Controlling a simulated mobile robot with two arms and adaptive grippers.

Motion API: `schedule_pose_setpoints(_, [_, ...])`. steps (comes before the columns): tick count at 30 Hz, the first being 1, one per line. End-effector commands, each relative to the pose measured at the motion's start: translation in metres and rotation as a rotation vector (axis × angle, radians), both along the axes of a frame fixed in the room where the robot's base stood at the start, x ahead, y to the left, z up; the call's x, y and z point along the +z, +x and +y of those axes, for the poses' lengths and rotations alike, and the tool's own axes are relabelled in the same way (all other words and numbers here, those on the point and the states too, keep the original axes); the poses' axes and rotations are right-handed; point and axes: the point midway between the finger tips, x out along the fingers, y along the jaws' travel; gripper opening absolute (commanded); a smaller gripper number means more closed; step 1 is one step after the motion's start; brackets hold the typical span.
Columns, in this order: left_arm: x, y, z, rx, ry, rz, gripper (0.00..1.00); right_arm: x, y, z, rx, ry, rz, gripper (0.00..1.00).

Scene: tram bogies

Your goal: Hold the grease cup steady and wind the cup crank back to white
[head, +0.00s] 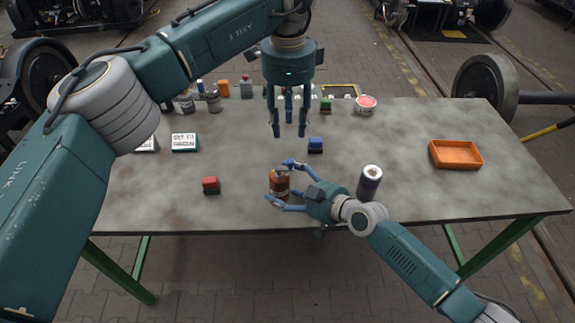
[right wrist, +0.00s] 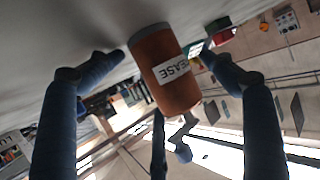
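The grease cup (head: 279,184) is an orange-brown cylinder near the table's front edge. In the right wrist view the cup (right wrist: 167,70) shows a white label reading "EASE". A grey crank arm with a knob (right wrist: 182,150) shows at its end; its colour setting cannot be read. My right gripper (head: 281,184) has its blue fingers spread around the cup; small gaps seem to show beside it in the right wrist view. My left gripper (head: 288,132) points down above the table, behind the cup, with its fingers apart and empty.
Several containers line the back.

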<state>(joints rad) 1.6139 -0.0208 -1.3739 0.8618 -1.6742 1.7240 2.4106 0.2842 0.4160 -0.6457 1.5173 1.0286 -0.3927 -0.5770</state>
Motion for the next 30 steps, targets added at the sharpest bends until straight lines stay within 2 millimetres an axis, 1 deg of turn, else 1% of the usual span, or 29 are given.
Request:
schedule_pose_setpoints(7, [0.000,0.000,0.000,0.000,0.000,0.000,0.37,-0.001,-0.001,-0.001,0.000,-0.001,0.003,0.83])
schedule_pose_setpoints(11, [0.000,0.000,0.000,0.000,0.000,0.000,0.37,0.002,-0.008,-0.009,-0.001,-0.002,0.003,0.83])
schedule_pose_setpoints(14, [0.000,0.000,0.000,0.000,0.000,0.000,0.37,0.009,-0.020,-0.020,-0.001,-0.004,0.003,0.83])
schedule_pose_setpoints(21, [0.000,0.000,0.000,0.000,0.000,0.000,0.37,0.029,-0.055,-0.054,0.000,-0.005,0.002,0.83])
schedule_pose_setpoints(24, [0.000,0.000,0.000,0.000,0.000,0.000,0.37,0.036,-0.066,-0.065,0.000,-0.004,0.001,0.83])
schedule_pose_setpoints(27, [0.000,0.000,0.000,0.000,0.000,0.000,0.37,0.041,-0.074,-0.072,0.000,-0.003,0.002,0.83])
schedule_pose_setpoints(30, [0.000,0.000,0.000,0.000,0.000,0.000,0.37,0.044,-0.078,-0.076,0.000,-0.001,0.001,0.83])
